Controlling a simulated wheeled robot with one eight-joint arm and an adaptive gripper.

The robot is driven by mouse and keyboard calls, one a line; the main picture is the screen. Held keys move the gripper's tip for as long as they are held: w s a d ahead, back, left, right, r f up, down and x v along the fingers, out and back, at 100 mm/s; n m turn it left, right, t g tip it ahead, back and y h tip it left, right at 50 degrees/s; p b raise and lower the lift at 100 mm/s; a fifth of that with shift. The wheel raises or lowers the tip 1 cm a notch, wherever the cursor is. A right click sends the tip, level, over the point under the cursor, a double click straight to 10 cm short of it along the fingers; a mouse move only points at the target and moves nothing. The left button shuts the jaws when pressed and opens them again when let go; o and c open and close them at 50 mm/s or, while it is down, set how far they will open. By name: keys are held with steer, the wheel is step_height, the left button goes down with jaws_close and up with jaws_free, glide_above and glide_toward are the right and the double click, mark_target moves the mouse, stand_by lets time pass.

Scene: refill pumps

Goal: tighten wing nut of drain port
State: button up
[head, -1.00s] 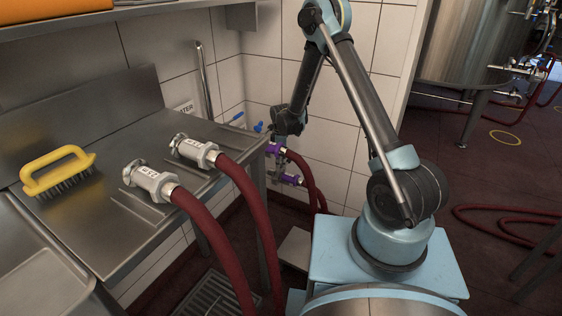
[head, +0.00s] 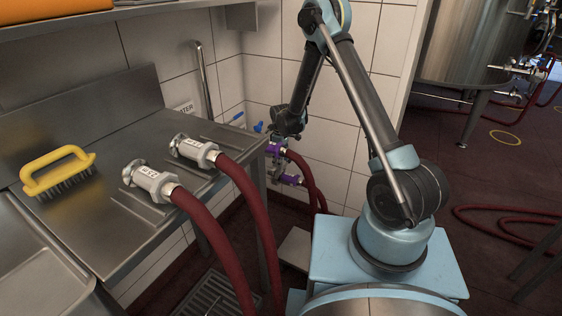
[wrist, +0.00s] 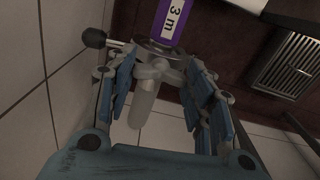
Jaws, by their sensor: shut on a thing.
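In the wrist view my gripper (wrist: 156,72) has its two blue-padded fingers on either side of a grey wing nut (wrist: 152,70). A pale rounded stud (wrist: 142,105) points from it back toward my palm. The wing nut sits on a metal clamp ring (wrist: 160,50) next to a purple hose fitting labelled "3 m" (wrist: 173,22). My fingertips and the wing nut are too small and covered there to make out.
A steel counter (head: 130,215) holds a yellow brush (head: 57,172) and two metal hose couplings with dark red hoses (head: 232,175). The tiled wall (head: 340,100) is close behind the fittings. A black ball-ended handle (wrist: 95,39) sticks out beside the clamp. A floor drain grate (wrist: 288,62) lies below.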

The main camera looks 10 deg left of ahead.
steer(key=o, duration=1.1)
steer(key=shift+c, duration=0.2)
steer(key=shift+r, duration=0.15)
step_height(320, 180, up, 12)
steer(key=shift+f, duration=0.2)
